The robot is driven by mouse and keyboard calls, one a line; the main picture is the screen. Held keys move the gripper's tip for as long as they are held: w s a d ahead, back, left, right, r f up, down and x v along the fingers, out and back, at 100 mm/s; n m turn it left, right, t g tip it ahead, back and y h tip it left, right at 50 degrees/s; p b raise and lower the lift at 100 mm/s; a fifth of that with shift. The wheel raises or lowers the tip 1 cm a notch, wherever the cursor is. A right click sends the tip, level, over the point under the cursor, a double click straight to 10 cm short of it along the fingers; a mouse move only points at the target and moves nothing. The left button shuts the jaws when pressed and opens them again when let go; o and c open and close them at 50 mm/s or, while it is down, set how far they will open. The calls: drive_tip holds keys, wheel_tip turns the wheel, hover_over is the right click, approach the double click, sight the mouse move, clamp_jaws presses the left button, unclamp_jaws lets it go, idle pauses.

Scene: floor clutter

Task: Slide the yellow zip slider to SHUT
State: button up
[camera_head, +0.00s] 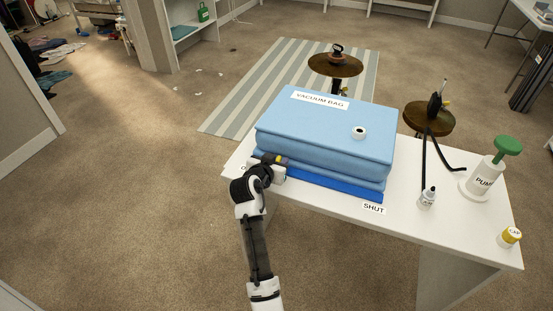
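A blue vacuum bag (290,118), a stacked soft block with a "VACUUM BAG" label, lies on the white table (410,212). A darker blue strip (335,186) runs along its front lower edge. The yellow zip slider (283,159) shows as a small yellow patch at the strip's left end, mostly hidden by my gripper (276,165). My gripper is at the slider, at the bag's front left corner; its fingers are too small and covered to tell open from shut.
The table front beside the strip looks clear.

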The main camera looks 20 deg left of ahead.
drive_tip(key=shift+c, duration=0.2)
clamp_jaws()
